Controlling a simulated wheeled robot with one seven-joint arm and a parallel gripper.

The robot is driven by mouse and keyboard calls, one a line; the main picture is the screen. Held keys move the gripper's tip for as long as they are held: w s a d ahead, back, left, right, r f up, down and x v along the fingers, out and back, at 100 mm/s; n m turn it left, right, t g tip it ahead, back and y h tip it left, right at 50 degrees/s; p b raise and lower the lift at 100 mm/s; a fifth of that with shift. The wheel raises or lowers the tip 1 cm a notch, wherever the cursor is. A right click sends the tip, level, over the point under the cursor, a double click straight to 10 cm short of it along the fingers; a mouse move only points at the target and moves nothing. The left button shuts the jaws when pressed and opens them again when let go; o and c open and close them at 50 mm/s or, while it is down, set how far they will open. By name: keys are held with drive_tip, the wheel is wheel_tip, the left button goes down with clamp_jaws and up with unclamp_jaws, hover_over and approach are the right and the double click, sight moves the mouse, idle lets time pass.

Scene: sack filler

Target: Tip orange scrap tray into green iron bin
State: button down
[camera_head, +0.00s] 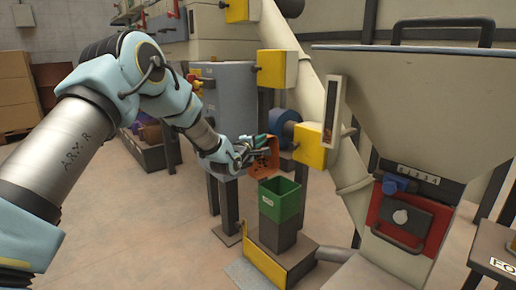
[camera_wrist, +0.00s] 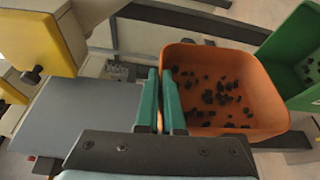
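The orange scrap tray (camera_head: 271,167) is held up in the air, above and slightly left of the green iron bin (camera_head: 279,201). It looks tilted in the head view. In the wrist view the orange tray (camera_wrist: 262,88) has many small black pieces scattered over its floor. My gripper (camera_head: 258,142) is at the tray's upper edge. In the wrist view the green fingers of my gripper (camera_wrist: 160,100) are close together at the tray's left wall, one finger inside. The green bin (camera_wrist: 292,42) is at the right edge there, with a few dark pieces inside.
The green bin stands on a dark pedestal on a yellow-edged base (camera_head: 265,262). A large hopper (camera_head: 425,100) and a slanted cream pipe (camera_head: 350,170) stand close to its right. A grey cabinet (camera_head: 230,100) is behind my gripper. The floor at left is clear.

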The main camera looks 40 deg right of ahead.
drive_tip(key=shift+m, duration=0.3)
drive_tip(key=w+n+p, duration=0.1)
drive_tip(key=p, duration=0.1)
drive_tip(key=w+n+y+p, duration=0.1)
drive_tip(key=n+p, duration=0.1)
drive_tip(key=p, duration=0.1)
drive_tip(key=shift+w+r+g, duration=0.1)
drive_tip(key=shift+r+g, duration=0.25)
drive_tip(key=shift+g, duration=0.05)
drive_tip(key=w+a+n+p, duration=0.1)
drive_tip(key=n+p, duration=0.1)
drive_tip(key=p, duration=0.1)
drive_tip(key=shift+w+a+f+n+g+y, duration=0.15)
drive_tip(key=shift+w+a+n+g+y, duration=0.15)
drive_tip(key=shift+w+a+g, duration=0.1)
drive_tip(key=w+a+f+n+g+y, duration=0.1)
drive_tip(key=w+a+f+n+g, duration=0.1)
drive_tip(key=w+a+n+g, duration=0.2)
drive_tip(key=shift+w+a+n+p, duration=0.45)
drive_tip(key=shift+a+n, duration=0.4)
drive_tip(key=shift+n, duration=0.55)
drive_tip(key=shift+a+f, duration=0.1)
